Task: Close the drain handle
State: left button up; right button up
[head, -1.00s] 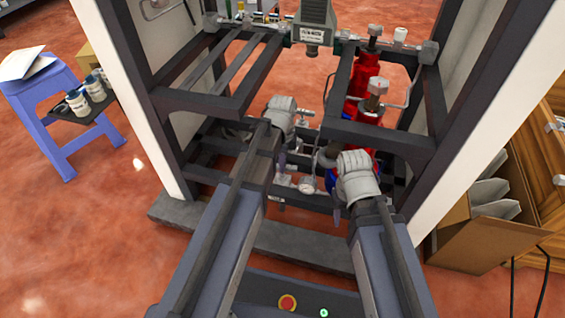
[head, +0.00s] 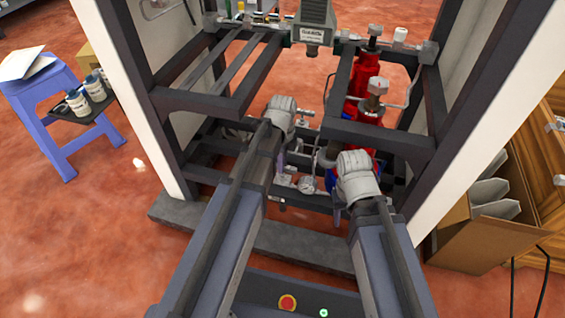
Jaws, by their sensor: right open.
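The lower part of the dispenser frame (head: 215,172) holds small metal pipe fittings (head: 307,184) low between my two arms. The drain handle cannot be clearly picked out among them. My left gripper (head: 281,163) points down beside the fittings, on their left. Its fingers are small and partly hidden by my own wrist, so its opening and any contact cannot be told. My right gripper (head: 337,214) points down to the right of the fittings, in front of the lower frame. It is open, with nothing visible in it.
Red cylinders (head: 365,75) stand behind my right wrist. Dark frame bars (head: 375,140) and white side panels flank my arms. A blue stool (head: 45,100) with jars beside it stands at left. A cardboard box (head: 480,225) stands at right.

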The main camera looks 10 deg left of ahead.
pick_arm(q)
jog(key=o, duration=0.3)
